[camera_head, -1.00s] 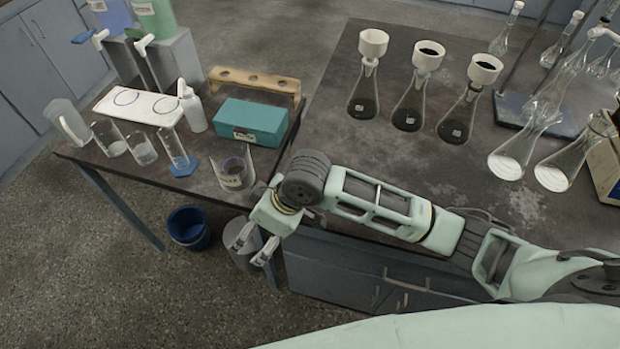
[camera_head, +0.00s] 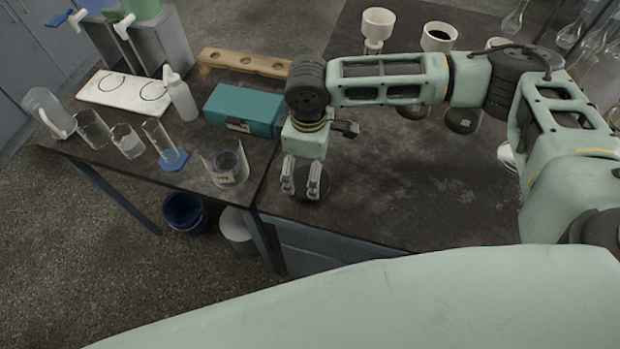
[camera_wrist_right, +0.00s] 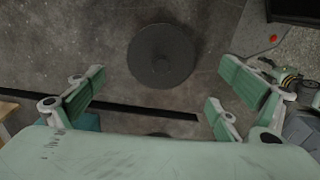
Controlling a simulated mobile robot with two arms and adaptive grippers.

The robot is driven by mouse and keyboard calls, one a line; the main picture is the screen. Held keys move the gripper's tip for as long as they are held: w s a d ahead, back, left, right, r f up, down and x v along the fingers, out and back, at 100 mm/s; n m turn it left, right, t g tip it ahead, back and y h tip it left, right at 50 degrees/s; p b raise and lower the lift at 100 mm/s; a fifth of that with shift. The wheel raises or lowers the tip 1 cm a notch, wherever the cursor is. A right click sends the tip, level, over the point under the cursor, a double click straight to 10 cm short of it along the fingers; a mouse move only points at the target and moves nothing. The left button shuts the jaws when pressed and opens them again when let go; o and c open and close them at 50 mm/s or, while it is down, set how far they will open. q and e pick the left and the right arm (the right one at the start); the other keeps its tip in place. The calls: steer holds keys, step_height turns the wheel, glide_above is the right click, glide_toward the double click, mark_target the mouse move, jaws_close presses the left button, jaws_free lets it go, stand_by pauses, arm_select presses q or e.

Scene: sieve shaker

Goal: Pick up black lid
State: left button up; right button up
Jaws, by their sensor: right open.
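The black lid (camera_wrist_right: 150,62) is a round dark disc with a small knob in its middle, lying flat on the dark bench top in the right wrist view. In the head view the lid (camera_head: 324,184) shows partly behind my right gripper's fingers, near the bench's left end. My right gripper (camera_head: 301,181) points down over the lid, open and empty. In the wrist view the lid lies ahead of and between the spread fingers, touching neither. My left gripper is not in view.
Flasks with white funnels (camera_head: 378,24) stand at the back of the bench, partly hidden by my arm. The bench (camera_head: 420,195) right of the gripper is clear.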

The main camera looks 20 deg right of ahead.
steer(key=f, duration=0.4)
steer(key=shift+d+p, duration=0.25)
steer(key=shift+p, duration=0.15)
steer(key=shift+f, duration=0.35)
steer(key=shift+a, duration=0.1)
steer(key=shift+c, duration=0.9)
steer(key=c, duration=0.8)
steer(key=shift+r, duration=0.15)
